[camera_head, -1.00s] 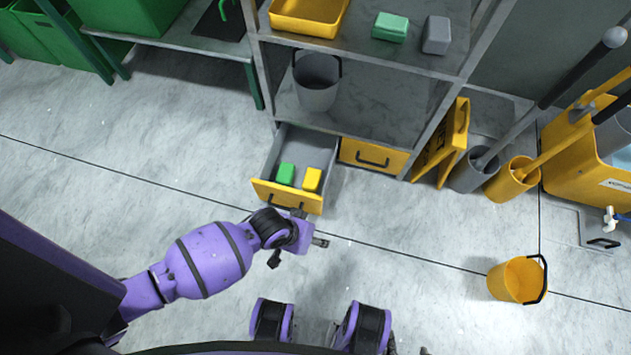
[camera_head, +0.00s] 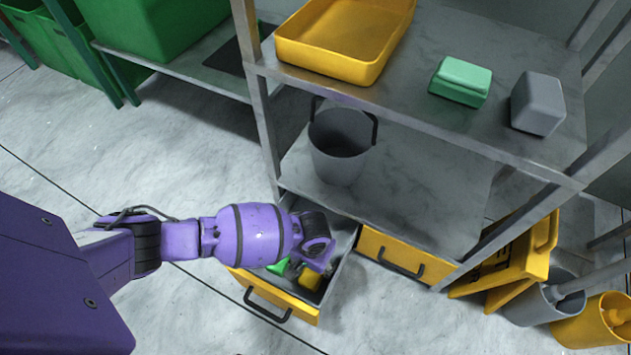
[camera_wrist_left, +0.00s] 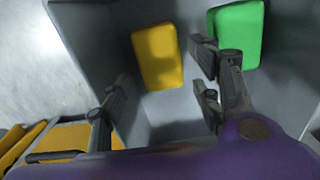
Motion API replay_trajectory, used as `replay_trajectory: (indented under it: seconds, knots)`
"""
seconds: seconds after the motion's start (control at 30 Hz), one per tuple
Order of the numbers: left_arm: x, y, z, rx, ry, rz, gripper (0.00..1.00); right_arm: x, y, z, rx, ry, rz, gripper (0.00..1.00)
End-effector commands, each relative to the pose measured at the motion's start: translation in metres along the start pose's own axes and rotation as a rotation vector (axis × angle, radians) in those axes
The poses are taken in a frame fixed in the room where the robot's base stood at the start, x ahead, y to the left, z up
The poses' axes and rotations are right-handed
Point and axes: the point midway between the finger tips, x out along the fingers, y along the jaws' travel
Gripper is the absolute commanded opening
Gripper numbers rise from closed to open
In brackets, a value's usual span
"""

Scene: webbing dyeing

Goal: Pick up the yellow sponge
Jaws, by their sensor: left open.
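The yellow sponge (camera_head: 312,277) lies in the open drawer (camera_head: 338,266), partly hidden by my left gripper (camera_head: 318,257) in the head view. In the left wrist view the yellow sponge (camera_wrist_left: 158,57) lies on the grey drawer floor, between and just beyond the fingers of my left gripper (camera_wrist_left: 160,78). The fingers are spread apart, one on each side of it, and hold nothing. A shadow falls on the sponge. I cannot tell the exact height of the fingertips above it. My right gripper is not in view.
A green sponge (camera_wrist_left: 237,30) lies to the right of the yellow one, close to the right finger. The grey drawer walls stand close around. A shelf with a grey bucket (camera_head: 340,145) is above and behind. A shut yellow drawer (camera_head: 405,256) is to the right.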

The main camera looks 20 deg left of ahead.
Motion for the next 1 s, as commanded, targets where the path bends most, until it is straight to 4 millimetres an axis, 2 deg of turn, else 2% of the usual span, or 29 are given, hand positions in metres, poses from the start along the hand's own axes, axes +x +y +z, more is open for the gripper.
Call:
replay_trajectory:
  seconds: [0.03,0.13,0.27,0.53,0.7,0.8,1.0]
  knots:
    - [0.009,0.0,-0.001,0.001,-0.001,0.0,0.58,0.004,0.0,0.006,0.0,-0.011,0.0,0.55]
    - [0.018,0.001,-0.001,0.001,0.001,0.001,0.58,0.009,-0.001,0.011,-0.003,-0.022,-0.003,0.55]
    - [0.028,0.001,-0.001,0.001,0.0,0.001,0.58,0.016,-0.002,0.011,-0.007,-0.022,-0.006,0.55]
    - [0.065,0.001,-0.001,0.0,0.0,0.0,0.58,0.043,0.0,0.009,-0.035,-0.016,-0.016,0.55]
    - [0.067,0.001,-0.002,0.0,0.002,0.002,0.58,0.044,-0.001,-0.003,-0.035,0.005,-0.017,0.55]
    - [0.066,0.001,-0.002,0.0,0.003,0.002,0.58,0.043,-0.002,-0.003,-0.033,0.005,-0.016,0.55]
    - [0.066,0.001,-0.001,0.0,0.002,0.001,0.32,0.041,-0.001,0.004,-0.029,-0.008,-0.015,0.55]
